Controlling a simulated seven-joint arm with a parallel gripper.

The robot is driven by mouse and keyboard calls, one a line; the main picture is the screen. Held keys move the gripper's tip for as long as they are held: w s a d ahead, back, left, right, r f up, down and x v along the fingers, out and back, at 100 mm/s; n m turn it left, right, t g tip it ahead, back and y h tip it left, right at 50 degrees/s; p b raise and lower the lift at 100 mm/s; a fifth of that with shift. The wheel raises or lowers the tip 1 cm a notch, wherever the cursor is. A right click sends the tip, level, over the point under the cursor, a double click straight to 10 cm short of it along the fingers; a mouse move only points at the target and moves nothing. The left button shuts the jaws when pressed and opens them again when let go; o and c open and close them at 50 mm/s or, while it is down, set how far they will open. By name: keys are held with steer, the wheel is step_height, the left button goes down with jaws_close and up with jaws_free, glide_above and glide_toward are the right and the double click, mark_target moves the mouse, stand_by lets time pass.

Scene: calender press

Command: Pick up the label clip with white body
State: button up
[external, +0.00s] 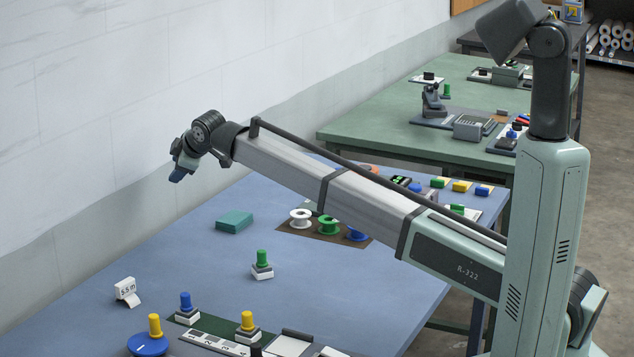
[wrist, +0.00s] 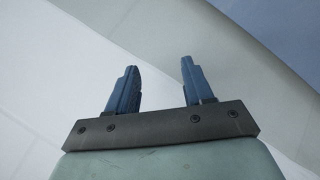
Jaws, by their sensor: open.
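A small white clip (external: 128,291) with a label reading "5.5 m" stands on the blue table at the lower left of the external view. It looks like the label clip with white body. My gripper (external: 176,176) is raised well above the table near the wall, up and to the right of the clip and apart from it. In the wrist view my gripper (wrist: 159,66) shows two blue fingers spread apart with nothing between them. The clip does not show in the wrist view.
Knobbed pieces with blue (external: 186,302), green (external: 262,260) and yellow (external: 247,322) tops stand on the table. A teal block (external: 234,221) and several spools (external: 328,225) lie farther back. The wall (external: 90,120) borders the table. Table surface around the clip is mostly clear.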

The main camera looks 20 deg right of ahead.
steer(key=s+a+f+n+g+h, duration=0.1)
steer(key=s+a+n+g, duration=0.35)
steer(key=s+a, duration=0.85)
steer(key=n+g+h, duration=0.3)
steer(key=n+g, duration=0.1)
steer(key=n, duration=0.2)
glide_above(123, 282)
steer(key=f, duration=0.6)
steer(key=shift+s+d+f, duration=0.15)
steer(key=shift+d+f, duration=0.2)
steer(key=shift+f, duration=0.05)
steer(key=shift+w+a+f, duration=0.1)
steer(key=shift+a+f, duration=0.1)
steer(key=shift+f, duration=1.25)
steer(key=shift+w+a+f, duration=0.1)
steer(key=shift+a+f, duration=0.05)
steer(key=shift+f, duration=1.25)
steer(key=shift+c, duration=0.4)
jaws_close()
